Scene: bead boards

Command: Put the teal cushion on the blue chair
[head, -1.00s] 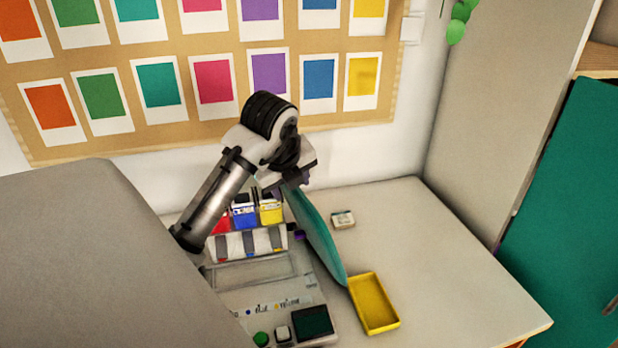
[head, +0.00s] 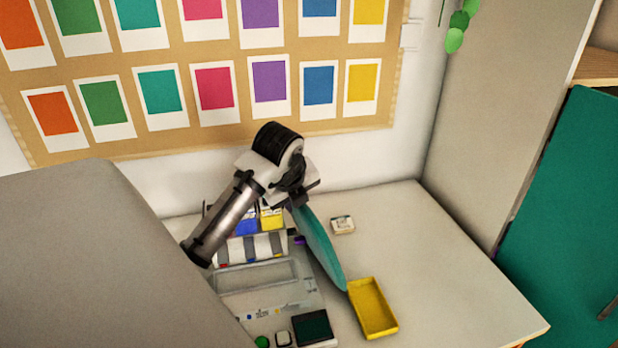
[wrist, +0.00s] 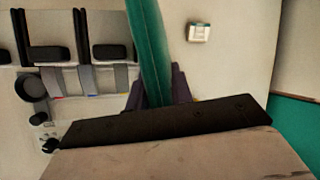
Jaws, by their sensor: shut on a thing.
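The teal cushion (head: 320,248) is a thin round pad, held on edge above the table in the head view. My gripper (head: 296,201) is shut on its upper edge, and the cushion slants down to the right toward the yellow tray. In the wrist view the cushion (wrist: 148,50) shows as a narrow teal band between the dark fingers of my gripper (wrist: 158,88). No blue chair shows in either view.
The table (head: 440,270) holds a yellow tray (head: 372,308), a small white box (head: 342,225), and a grey board (head: 262,300) with bins behind it. A teal door panel (head: 565,200) stands at right. The table's right side is clear.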

